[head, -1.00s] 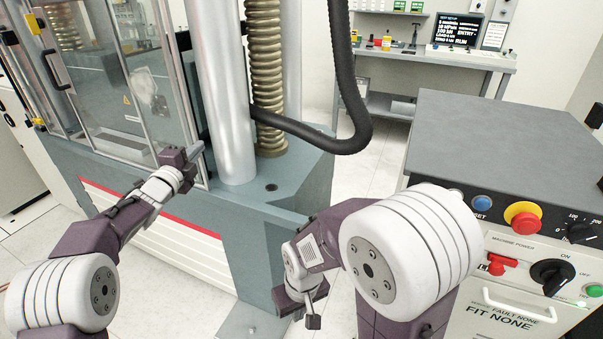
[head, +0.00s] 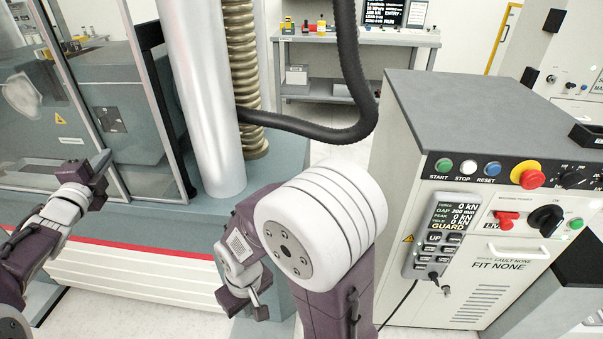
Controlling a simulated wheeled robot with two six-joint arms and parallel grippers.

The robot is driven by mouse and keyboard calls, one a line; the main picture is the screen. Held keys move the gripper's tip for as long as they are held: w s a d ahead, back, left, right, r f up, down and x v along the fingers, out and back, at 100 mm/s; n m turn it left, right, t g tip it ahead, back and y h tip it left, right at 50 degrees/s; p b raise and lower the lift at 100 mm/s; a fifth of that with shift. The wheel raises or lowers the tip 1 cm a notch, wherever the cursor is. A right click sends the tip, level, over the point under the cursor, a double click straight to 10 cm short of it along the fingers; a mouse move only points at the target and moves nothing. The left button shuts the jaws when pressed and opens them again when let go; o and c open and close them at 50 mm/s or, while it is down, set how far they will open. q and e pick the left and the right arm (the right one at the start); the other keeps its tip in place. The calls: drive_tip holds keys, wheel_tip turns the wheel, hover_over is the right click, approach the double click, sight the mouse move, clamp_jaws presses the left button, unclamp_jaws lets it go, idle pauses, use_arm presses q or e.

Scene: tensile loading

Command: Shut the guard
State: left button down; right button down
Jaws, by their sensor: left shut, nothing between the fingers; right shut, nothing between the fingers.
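The guard (head: 40,107) is a clear panel in a grey metal frame on the front of the testing machine, at the left of the head view. A yellow warning triangle and a pale patch show on it. Its left part is cut off by the picture edge, and its handle is not in view. My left gripper (head: 101,162) is shut and empty in front of the guard's lower frame; I cannot tell whether it touches. My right gripper (head: 247,305) is shut and empty, low in front of the machine's base, away from the guard.
A silver column (head: 203,110), a ribbed screw (head: 243,70) and a black hose (head: 352,70) stand right of the guard. The control cabinet (head: 480,110) is at the right, with a pendant (head: 438,236) reading "GUARD". A bench (head: 355,40) is behind.

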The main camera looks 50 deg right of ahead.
use_arm(q)
drive_tip(key=shift+w+a+r, duration=0.2)
drive_tip(key=shift+a+r, duration=0.1)
idle(0.4)
